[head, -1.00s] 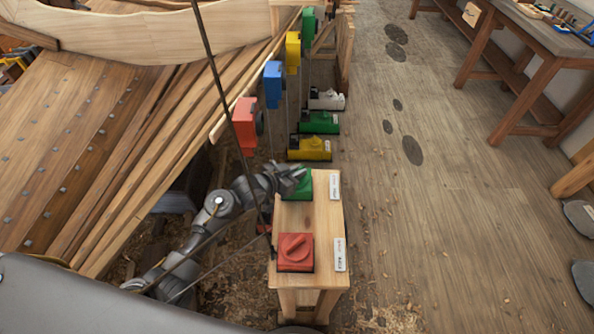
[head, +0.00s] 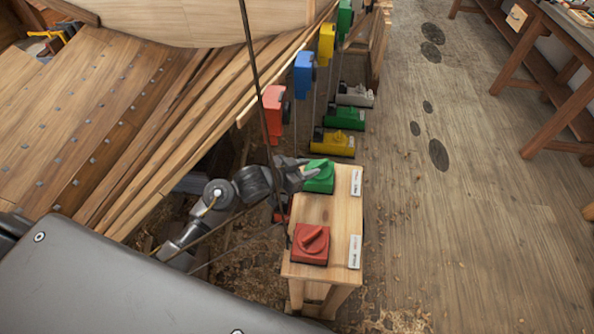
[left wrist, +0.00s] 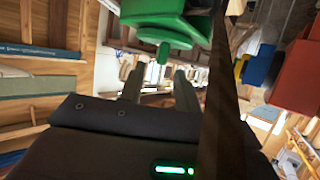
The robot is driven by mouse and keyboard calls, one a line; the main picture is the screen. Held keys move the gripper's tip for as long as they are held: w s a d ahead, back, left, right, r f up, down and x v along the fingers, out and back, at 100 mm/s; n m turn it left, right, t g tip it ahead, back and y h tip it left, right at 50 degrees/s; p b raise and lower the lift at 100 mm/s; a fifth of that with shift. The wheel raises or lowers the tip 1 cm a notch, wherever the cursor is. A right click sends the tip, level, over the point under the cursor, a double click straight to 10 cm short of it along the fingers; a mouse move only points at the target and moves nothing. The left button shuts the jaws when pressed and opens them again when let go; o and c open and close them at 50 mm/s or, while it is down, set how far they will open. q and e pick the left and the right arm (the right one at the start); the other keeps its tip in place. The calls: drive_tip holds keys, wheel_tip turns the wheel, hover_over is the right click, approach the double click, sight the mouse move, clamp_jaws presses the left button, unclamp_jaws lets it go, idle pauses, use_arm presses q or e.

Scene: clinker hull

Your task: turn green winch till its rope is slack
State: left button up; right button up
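The green winch (head: 319,177) with its raised knob sits on the far end of a wooden stand (head: 312,215). My left gripper (head: 303,175) is at the winch's left side. In the left wrist view its two fingers (left wrist: 158,78) are apart with nothing between them, and the green knob (left wrist: 163,52) shows just beyond the tips. I cannot tell whether they touch it. I cannot make out the green winch's rope or its tension. My right gripper is not in view.
A red winch (head: 311,243) sits nearer on the stand. A dark rope (head: 257,80) runs down past my left gripper. Coloured blocks hang beside the planked hull (head: 100,130); yellow (head: 333,143) and green units stand behind.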

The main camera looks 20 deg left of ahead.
use_arm(q)
drive_tip(key=v, duration=0.5)
idle(0.4)
